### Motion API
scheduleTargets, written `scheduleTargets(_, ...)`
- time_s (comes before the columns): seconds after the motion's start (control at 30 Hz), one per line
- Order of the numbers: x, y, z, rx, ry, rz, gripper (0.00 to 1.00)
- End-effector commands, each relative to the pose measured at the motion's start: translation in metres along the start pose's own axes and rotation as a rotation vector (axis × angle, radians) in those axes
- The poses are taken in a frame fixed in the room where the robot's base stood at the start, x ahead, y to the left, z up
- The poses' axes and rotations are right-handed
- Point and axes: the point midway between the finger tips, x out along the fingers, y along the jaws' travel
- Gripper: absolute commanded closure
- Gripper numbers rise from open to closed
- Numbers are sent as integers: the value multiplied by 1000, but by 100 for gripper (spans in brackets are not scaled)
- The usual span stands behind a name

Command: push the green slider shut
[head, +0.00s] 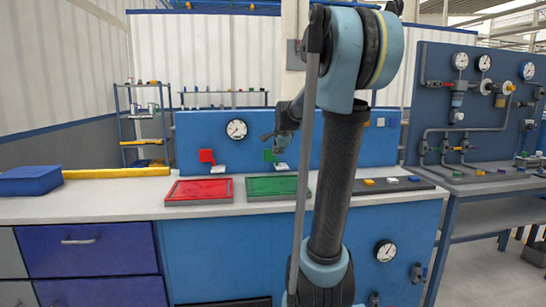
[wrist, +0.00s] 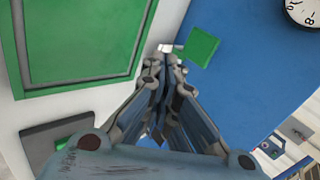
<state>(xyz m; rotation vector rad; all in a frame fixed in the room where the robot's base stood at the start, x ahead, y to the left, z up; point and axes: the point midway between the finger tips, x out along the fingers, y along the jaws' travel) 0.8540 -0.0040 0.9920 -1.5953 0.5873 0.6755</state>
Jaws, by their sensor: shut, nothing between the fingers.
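The green slider (head: 269,155) is a small green square on the front of the blue upright panel, above the green tray (head: 306,190). A small white piece (head: 281,168) shows just below it. The slider also shows in the wrist view (wrist: 203,46), just beyond and right of the fingertips. My gripper (head: 268,137) is shut and empty, and in the head view it is just above the slider. In the wrist view the fingers (wrist: 164,68) point toward the white piece. I cannot tell whether they touch the slider or the panel.
A red square (head: 207,156) on the same panel sits above a red tray (head: 198,191). A round gauge (head: 236,129) is higher on the panel. A dark tray with coloured blocks (head: 391,184) lies right of my arm. The front counter strip is clear.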

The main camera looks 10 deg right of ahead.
Motion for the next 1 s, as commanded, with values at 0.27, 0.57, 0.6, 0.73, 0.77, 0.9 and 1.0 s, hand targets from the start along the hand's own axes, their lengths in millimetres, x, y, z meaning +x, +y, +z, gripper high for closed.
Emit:
scheduleTargets(0.27,19,-34,-6,123,4,-47,100)
scheduleTargets(0.57,46,-34,-12,128,9,-47,100)
scheduleTargets(0.6,52,-35,-12,128,9,-47,100)
scheduleTargets(0.73,69,-35,-14,128,10,-47,100)
scheduleTargets(0.77,73,-36,-14,128,10,-47,100)
scheduleTargets(0.9,91,-36,-14,128,10,-47,100)
scheduleTargets(1.0,104,-37,-14,128,10,-47,100)
